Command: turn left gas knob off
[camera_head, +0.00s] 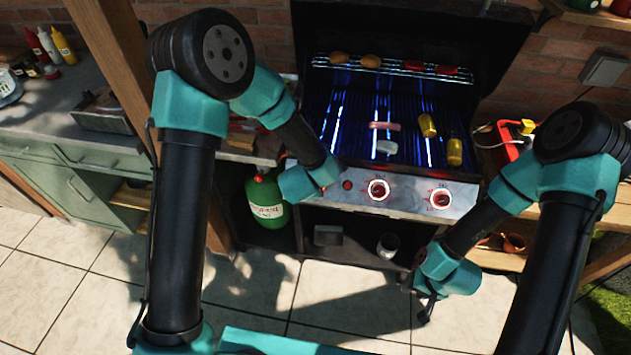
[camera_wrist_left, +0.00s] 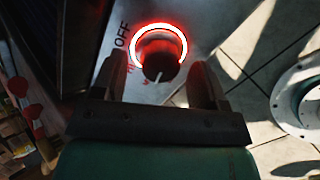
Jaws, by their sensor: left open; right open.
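The left gas knob (camera_wrist_left: 160,60) shows in the left wrist view, dark, with a glowing red-white ring around it. An OFF label lies to its left in that picture, and the pale mark on the knob points toward the picture's bottom. My left gripper (camera_wrist_left: 163,85) is open, with one finger on each side of the knob; I cannot tell if they touch it. In the head view the left gripper's wrist covers the panel's left end and hides this knob. My right gripper (camera_head: 425,305) is open and empty, low in front of the grill, away from the panel.
Two more lit knobs, a middle one (camera_head: 378,189) and a right one (camera_head: 440,198), and a red button (camera_head: 347,184) are on the metal panel (camera_head: 408,195). Sausages and other food lie on the grill grate (camera_head: 345,125). A green gas bottle (camera_head: 266,200) stands below left.

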